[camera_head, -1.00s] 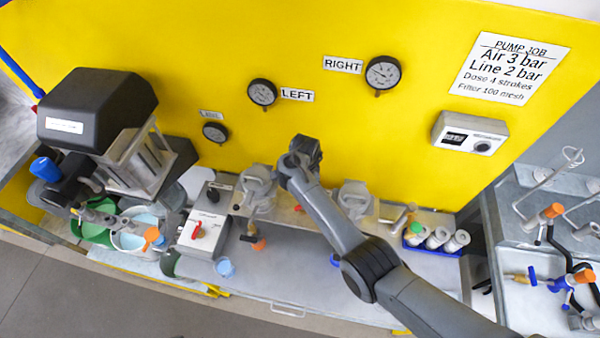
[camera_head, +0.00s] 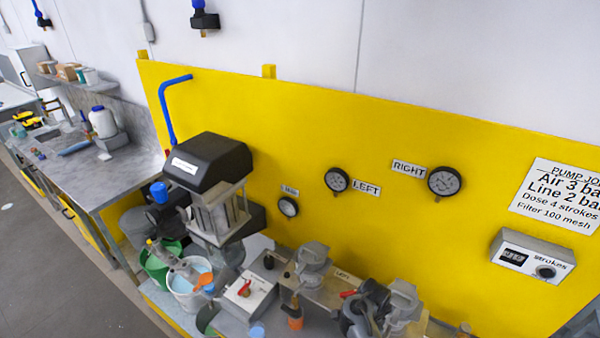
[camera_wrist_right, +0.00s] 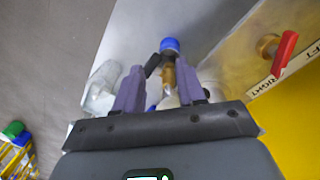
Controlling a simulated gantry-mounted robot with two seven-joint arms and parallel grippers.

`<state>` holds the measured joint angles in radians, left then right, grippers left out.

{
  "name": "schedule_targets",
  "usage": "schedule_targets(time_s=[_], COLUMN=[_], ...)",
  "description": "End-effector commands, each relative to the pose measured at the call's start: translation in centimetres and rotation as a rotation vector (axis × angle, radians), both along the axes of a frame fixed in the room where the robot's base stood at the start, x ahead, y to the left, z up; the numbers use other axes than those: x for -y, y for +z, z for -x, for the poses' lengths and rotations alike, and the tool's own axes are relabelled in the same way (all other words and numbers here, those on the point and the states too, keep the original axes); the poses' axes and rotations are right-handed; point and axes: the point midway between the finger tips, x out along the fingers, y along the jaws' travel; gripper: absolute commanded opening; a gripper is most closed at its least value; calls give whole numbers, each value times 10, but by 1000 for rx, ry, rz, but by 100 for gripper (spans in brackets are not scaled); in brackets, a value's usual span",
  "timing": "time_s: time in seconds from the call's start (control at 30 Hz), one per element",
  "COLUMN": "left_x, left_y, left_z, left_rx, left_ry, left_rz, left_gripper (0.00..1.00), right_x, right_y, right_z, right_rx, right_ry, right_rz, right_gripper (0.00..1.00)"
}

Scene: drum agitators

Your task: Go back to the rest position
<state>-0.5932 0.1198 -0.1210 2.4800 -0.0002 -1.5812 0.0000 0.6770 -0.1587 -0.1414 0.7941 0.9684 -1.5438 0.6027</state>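In the right wrist view, my right gripper (camera_wrist_right: 160,78) has its two purple fingers apart with nothing clearly held between them. A brass fitting with a blue cap (camera_wrist_right: 169,45) shows just beyond the fingertips. In the head view, a dark grey part of my right arm (camera_head: 365,312) shows at the bottom, beside a grey pump head (camera_head: 403,302). The right fingers cannot be made out there. My left gripper is in neither view.
A yellow panel (camera_head: 330,115) with gauges stands behind. A red-handled valve (camera_wrist_right: 284,52) lies right of the fingers.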

Motion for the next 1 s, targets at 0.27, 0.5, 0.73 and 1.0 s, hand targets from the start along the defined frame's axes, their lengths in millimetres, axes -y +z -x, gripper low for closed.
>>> schedule_targets(time_s=[0.27, 0.5, 0.73, 1.0], left_x=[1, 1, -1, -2], left_y=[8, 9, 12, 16], left_z=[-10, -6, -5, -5], left_rx=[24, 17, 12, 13], left_ry=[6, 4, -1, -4], left_rz=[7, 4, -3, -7], left_gripper=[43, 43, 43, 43], right_x=[15, 44, 70, 75], right_y=[-67, -139, -154, -81], right_z=[70, 183, 287, 345], right_rx=[-128, -237, -222, -65], right_ry=[-13, 1, 203, 663], right_rz=[14, 21, -10, -37], right_gripper=[39, 39, 39, 39])
